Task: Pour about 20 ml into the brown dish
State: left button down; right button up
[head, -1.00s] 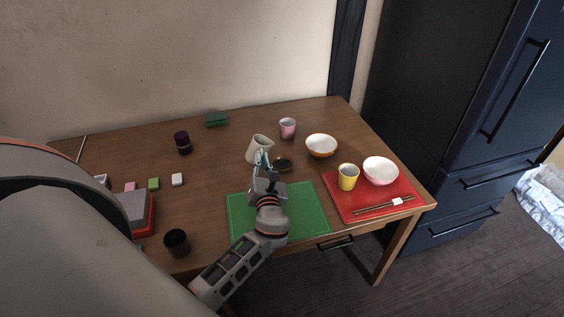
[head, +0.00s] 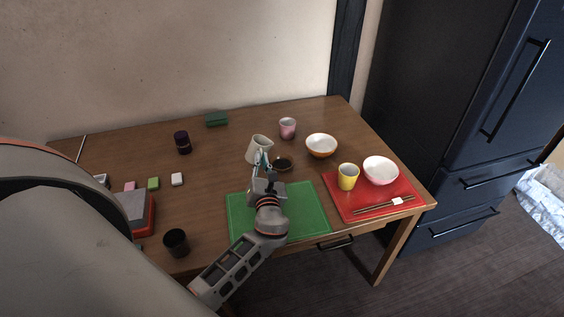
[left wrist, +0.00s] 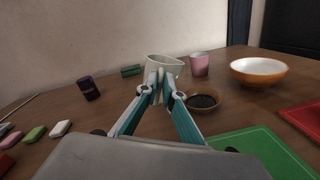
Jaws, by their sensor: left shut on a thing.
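A pale cream jug (head: 257,148) is held by my left gripper (head: 263,160) above or at the table, tilted slightly to the right. In the left wrist view the fingers (left wrist: 163,92) close on the jug (left wrist: 163,65), whose open rim shows above them. The brown dish (head: 284,165) sits just right of the jug, and it also shows in the left wrist view (left wrist: 205,107) with a dark inside. Whether liquid is in the dish I cannot tell. The jug's lower part is hidden by the fingers. My right gripper is not in view.
A green mat (head: 300,212) lies in front of the dish. A pink cup (head: 288,128) and an orange bowl (head: 321,146) stand behind and right. A dark cup (head: 176,243) stands at front left.

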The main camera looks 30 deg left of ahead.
pick_arm(q)
jog(key=shift+s+a+f+n+b, duration=0.2)
jog(key=shift+f+n+b, duration=0.35)
jog(key=shift+f, duration=0.1)
jog(key=shift+s+a+f+n+b, duration=0.15)
jog(key=shift+f+n+b, duration=0.25)
jog(key=shift+f+n, duration=0.3)
jog(key=shift+n, duration=0.15)
jog(key=shift+s+a+n+b, duration=0.25)
jog(key=shift+a+n+b, duration=0.1)
jog(key=shift+n, duration=0.55)
